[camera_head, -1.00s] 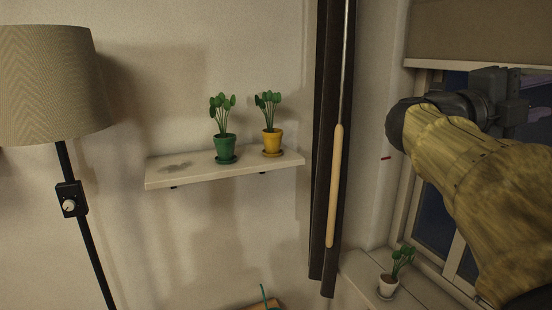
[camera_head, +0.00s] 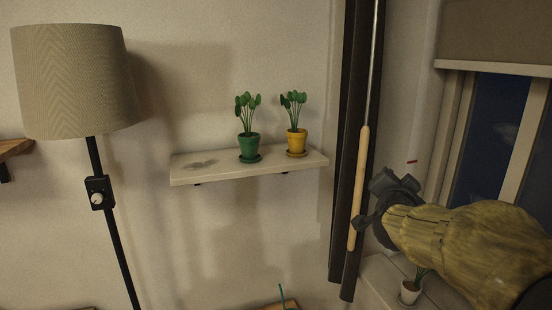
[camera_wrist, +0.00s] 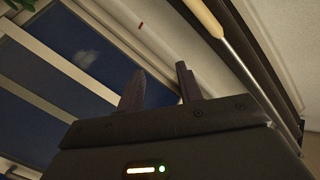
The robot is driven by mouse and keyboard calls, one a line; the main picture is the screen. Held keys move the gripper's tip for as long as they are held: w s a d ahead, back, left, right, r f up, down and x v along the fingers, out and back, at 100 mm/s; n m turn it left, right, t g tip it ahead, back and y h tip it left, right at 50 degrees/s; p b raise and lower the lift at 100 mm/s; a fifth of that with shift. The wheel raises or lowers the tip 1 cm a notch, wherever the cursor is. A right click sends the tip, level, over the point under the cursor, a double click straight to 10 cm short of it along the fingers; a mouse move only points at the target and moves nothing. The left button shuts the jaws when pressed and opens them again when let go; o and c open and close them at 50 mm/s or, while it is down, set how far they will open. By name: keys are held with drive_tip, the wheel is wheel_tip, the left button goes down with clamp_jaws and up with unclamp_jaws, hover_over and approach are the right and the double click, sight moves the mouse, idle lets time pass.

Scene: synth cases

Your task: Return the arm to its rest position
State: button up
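My gripper (camera_head: 370,203) is at the right of the head view, at the end of my arm with a yellowish-brown sleeve, pointing left. In the wrist view its two dark fingers (camera_wrist: 160,85) stand apart with nothing between them, so it is open and empty. In the head view the gripper overlaps the edge of the wooden handle (camera_head: 358,190) on a hanging metal rod. In the wrist view that handle (camera_wrist: 203,18) lies off to the upper right, apart from the fingers.
A shelf (camera_head: 300,164) carries a green pot (camera_head: 248,146) and a yellow pot (camera_head: 297,140) with plants. A floor lamp (camera_head: 75,80) stands left. A window (camera_head: 490,140) is behind the arm.

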drive_tip(key=s+a+f+n+g+y, duration=0.3)
drive_tip(key=a+f+n, duration=0.15)
drive_tip(key=f, duration=0.45)
drive_tip(key=s+a+f+n+g+y, duration=0.3)
drive_tip(key=s+a+f, duration=0.15)
drive_tip(key=f, duration=0.55)
drive_tip(key=s+a+f+n+g, duration=0.3)
drive_tip(key=s+f+g, duration=0.3)
drive_tip(key=s+f, duration=0.5)
drive_tip(key=s+n, duration=0.1)
drive_tip(key=s, duration=0.2)
drive_tip(key=shift+f+g+y, duration=0.2)
drive_tip(key=shift+g+y, duration=0.2)
drive_tip(key=shift+w+a, duration=0.15)
drive_tip(key=shift+w, duration=0.1)
drive_tip(key=shift+s, duration=0.1)
drive_tip(key=shift+s, duration=0.15)
